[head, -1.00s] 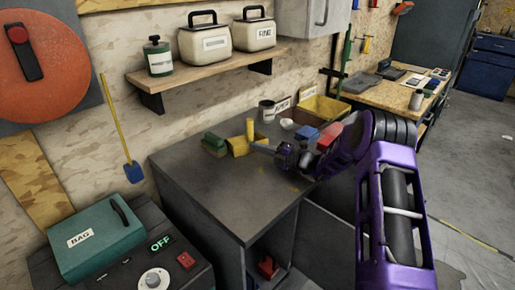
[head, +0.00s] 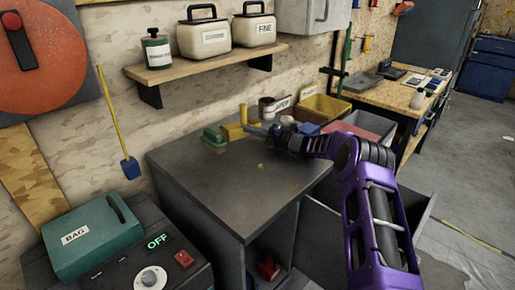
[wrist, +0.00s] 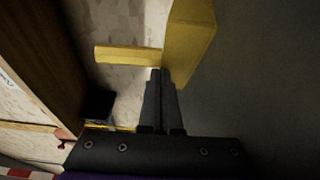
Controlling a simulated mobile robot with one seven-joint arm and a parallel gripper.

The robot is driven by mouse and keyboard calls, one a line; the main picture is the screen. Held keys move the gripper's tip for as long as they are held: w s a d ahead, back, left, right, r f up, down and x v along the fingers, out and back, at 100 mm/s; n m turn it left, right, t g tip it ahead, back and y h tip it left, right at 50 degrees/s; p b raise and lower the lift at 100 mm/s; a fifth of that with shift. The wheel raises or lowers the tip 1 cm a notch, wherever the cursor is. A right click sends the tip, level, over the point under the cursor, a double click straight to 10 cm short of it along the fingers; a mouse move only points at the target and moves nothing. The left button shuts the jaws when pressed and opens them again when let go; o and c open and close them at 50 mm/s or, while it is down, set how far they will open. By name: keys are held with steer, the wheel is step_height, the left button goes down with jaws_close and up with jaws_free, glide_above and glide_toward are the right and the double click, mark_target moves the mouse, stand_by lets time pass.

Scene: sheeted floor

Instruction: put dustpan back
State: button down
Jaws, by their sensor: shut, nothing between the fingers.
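The yellow dustpan (head: 233,132) is on the grey cabinet top (head: 235,180), close to the wall. Its yellow upright part (head: 244,115) stands up beside my gripper. My gripper (head: 254,131) is shut and empty, its fingertips at the right side of the dustpan. In the wrist view a yellow panel (wrist: 190,45) and a yellow bar (wrist: 128,54) lie just beyond my shut fingertips (wrist: 160,72). I cannot tell whether the fingers touch them.
A green brush (head: 213,138) lies left of the dustpan. A shelf (head: 205,62) is above.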

steer(key=shift+w+a+f+b, duration=0.15)
steer(key=shift+w+b, duration=0.25)
steer(key=shift+w, duration=0.25)
steer(key=shift+w+a+f+b, duration=0.15)
steer(key=shift+w+b, duration=0.25)
steer(key=shift+w, duration=0.2)
steer(key=shift+w+a+r, duration=0.1)
steer(key=shift+w+r, duration=0.2)
steer(key=shift+s, duration=0.1)
